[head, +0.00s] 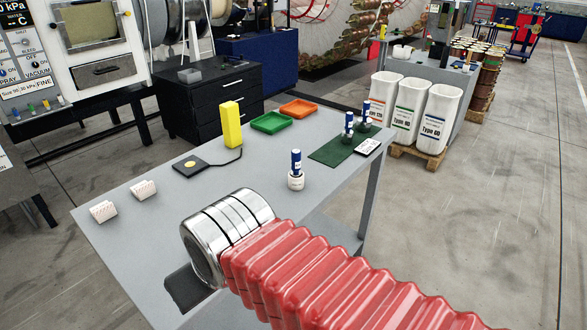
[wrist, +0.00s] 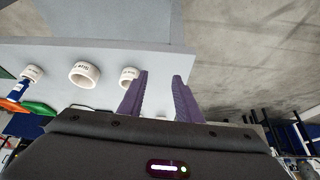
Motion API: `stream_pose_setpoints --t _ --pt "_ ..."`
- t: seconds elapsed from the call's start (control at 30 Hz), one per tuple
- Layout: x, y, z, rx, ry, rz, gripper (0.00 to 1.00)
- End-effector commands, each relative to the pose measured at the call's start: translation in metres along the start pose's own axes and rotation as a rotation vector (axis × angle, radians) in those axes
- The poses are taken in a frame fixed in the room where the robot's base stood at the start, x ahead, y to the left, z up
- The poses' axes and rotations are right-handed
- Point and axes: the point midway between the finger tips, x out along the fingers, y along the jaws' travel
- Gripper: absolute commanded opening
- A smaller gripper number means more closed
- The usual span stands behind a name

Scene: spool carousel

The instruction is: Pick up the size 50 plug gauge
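Three plug gauges with blue handles and white bodies stand on the grey table. One (head: 296,178) stands alone near the table's middle; two, a nearer one (head: 348,124) and a farther one (head: 366,114), are at the green mat. Their sizes are unreadable in the head view.
The green mat (head: 328,152) lies at the table's right. A yellow block (head: 231,124), a black pad (head: 197,162), a green tray (head: 269,123) and an orange tray (head: 299,108) are toward the back. White racks (head: 103,211) sit at left. Type-labelled bins (head: 437,117) stand beyond.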

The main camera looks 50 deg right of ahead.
Motion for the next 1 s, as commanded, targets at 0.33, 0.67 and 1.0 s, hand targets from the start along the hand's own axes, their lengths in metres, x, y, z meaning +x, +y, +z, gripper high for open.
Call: stream_pose_setpoints --t 0.33,0.67,1.0 --pt "0.001 0.0 0.0 0.017 -0.008 -0.006 0.42" --pt "0.027 -0.012 -0.001 0.342 -0.154 -0.131 0.46" --pt "0.06 -0.013 -0.034 0.904 -0.318 -0.358 0.46"
